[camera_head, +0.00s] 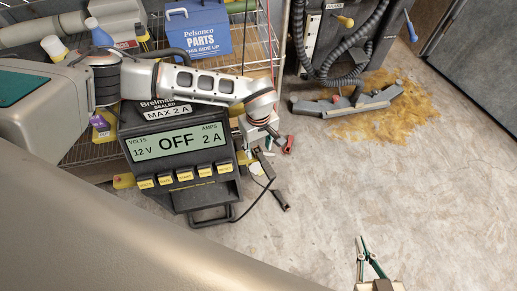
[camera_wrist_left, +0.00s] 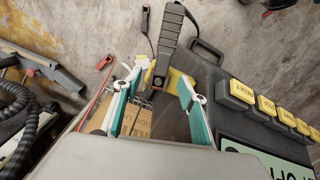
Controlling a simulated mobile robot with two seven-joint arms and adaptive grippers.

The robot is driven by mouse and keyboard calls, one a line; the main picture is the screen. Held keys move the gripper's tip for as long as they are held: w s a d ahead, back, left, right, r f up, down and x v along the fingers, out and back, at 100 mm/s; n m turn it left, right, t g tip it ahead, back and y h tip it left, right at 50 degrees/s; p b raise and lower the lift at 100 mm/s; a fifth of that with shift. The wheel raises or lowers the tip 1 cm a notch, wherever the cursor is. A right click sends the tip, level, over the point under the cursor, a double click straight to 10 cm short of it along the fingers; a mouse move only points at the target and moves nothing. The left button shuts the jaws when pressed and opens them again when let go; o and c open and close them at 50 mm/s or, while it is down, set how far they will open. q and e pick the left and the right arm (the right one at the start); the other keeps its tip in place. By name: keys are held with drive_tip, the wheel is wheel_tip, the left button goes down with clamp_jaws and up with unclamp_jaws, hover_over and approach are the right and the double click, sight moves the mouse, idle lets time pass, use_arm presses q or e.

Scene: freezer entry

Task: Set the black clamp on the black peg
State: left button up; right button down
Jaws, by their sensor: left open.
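My left gripper (camera_head: 259,166) is beside the right side of the charger. Its teal-padded fingers stand apart in the left wrist view (camera_wrist_left: 158,82). A long ribbed black piece with a yellow part at its near end, which looks like the black clamp (camera_wrist_left: 168,38), lies between and just beyond the fingertips. I cannot tell whether they touch it. The black peg cannot be made out clearly. My right gripper (camera_head: 362,240) is over bare floor at the lower right; its tips look close together and hold nothing visible.
The charger (camera_head: 183,205), reading OFF and 2 A, stands by a wire shelf (camera_head: 252,52). A red clamp (camera_head: 288,145) is right of my left gripper. A vacuum nozzle (camera_head: 345,103) lies on yellow debris. The floor at right is clear.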

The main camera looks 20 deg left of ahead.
sight(259, 152)
use_arm(q)
wheel_tip(259, 152, up, 10)
idle(0.4)
idle(0.4)
